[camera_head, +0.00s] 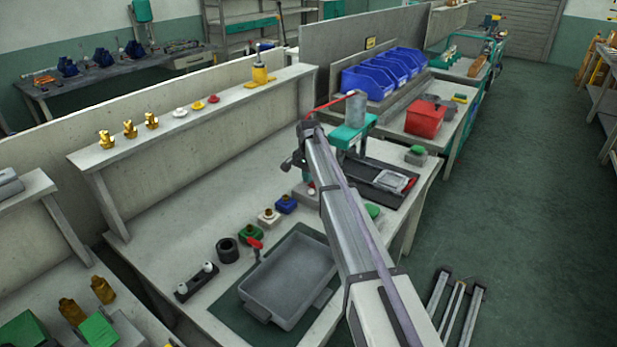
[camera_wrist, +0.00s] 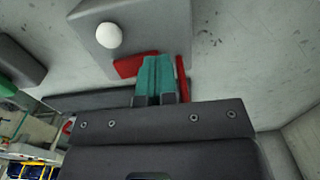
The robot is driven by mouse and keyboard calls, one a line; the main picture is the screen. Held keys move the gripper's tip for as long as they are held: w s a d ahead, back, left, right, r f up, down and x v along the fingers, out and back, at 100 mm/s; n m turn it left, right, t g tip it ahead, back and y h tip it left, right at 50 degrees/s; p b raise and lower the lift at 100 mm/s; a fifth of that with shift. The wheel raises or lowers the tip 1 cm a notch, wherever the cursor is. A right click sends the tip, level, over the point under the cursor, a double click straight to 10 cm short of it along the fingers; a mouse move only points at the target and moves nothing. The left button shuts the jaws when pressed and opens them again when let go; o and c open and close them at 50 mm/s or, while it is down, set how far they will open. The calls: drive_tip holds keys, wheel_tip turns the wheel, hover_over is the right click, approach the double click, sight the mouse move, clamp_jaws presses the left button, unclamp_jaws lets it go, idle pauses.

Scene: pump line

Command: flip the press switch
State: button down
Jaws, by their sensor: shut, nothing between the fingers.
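The press switch looks to be a grey box (camera_wrist: 100,30) with a round white knob or lamp (camera_wrist: 109,36) on top, seen at the top of the wrist view. A red part (camera_wrist: 128,66) shows at its lower edge, and more red shows to the right of my fingers. My gripper (camera_wrist: 158,60) has teal fingers that are shut and empty, over this red part. I cannot tell whether they touch it. The fingers hide its middle. In the head view the grey box (camera_head: 305,196) is partly hidden by my arm. The teal press (camera_head: 350,133) stands behind it.
A grey tray (camera_head: 285,280) lies at the bench's front. Green, white and blue blocks (camera_head: 286,204) stand left of my arm. A dark plate (camera_head: 375,180) and a red bin (camera_head: 425,119) lie beyond. The left middle of the bench (camera_head: 190,205) is clear.

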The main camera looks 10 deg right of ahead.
drive_tip(key=shift+r, duration=0.3)
wheel_tip(320, 180, up, 14)
drive_tip(key=w+a+p, duration=0.1)
drive_tip(key=p, duration=1.3)
drive_tip(key=shift+w+a, duration=0.25)
drive_tip(key=shift+w, duration=0.05)
drive_tip(key=shift+f, duration=0.1)
